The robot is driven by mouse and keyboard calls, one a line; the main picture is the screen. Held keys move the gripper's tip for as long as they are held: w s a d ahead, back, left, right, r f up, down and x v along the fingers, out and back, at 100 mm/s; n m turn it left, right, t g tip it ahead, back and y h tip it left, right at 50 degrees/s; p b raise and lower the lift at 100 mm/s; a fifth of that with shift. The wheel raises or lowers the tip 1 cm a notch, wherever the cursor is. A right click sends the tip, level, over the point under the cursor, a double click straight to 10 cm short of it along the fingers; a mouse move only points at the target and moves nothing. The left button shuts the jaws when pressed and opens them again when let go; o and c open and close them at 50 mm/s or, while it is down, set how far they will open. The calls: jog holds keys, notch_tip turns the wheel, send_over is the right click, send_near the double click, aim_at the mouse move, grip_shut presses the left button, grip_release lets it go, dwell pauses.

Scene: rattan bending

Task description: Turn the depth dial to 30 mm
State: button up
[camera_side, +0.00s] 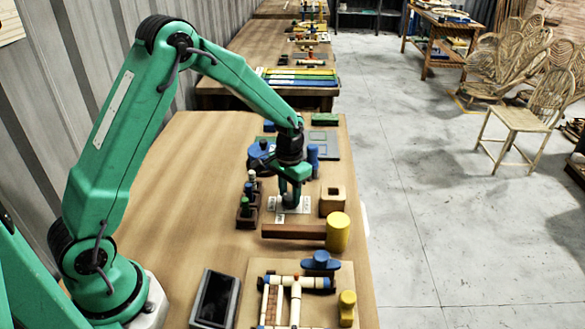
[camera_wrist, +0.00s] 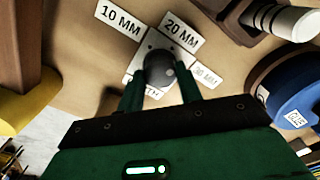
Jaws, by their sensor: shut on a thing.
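The depth dial (camera_wrist: 160,66) is a dark round knob on a pale square plate (camera_wrist: 150,40). White labels around it read 10 MM (camera_wrist: 119,19) at upper left, 20 MM (camera_wrist: 182,38) at upper right and 30 MM (camera_wrist: 204,74) at right. The DEPTH label below is partly hidden. A small light mark shows on the knob's right side; its exact pointing is hard to tell. My gripper (camera_wrist: 160,76) is shut on the knob, one finger on each side. In the side view my gripper (camera_side: 291,196) points down and mostly hides the dial.
A yellow cylinder (camera_side: 338,231) and brown bar (camera_side: 293,231) stand in front. A wooden block (camera_side: 332,201) is to the right, a brown rack with pegs (camera_side: 248,213) to the left. Blue parts (camera_side: 262,150) stand behind. The left tabletop (camera_side: 180,190) is clear.

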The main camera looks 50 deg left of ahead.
aim_at(290, 196)
jog(key=m, duration=0.6)
dwell(0.4)
jog(key=o, duration=1)
jog(key=shift+r, duration=0.1)
notch_tip(290, 196, up, 7)
jog(key=shift+f, duration=0.1)
jog(key=shift+r, duration=0.45)
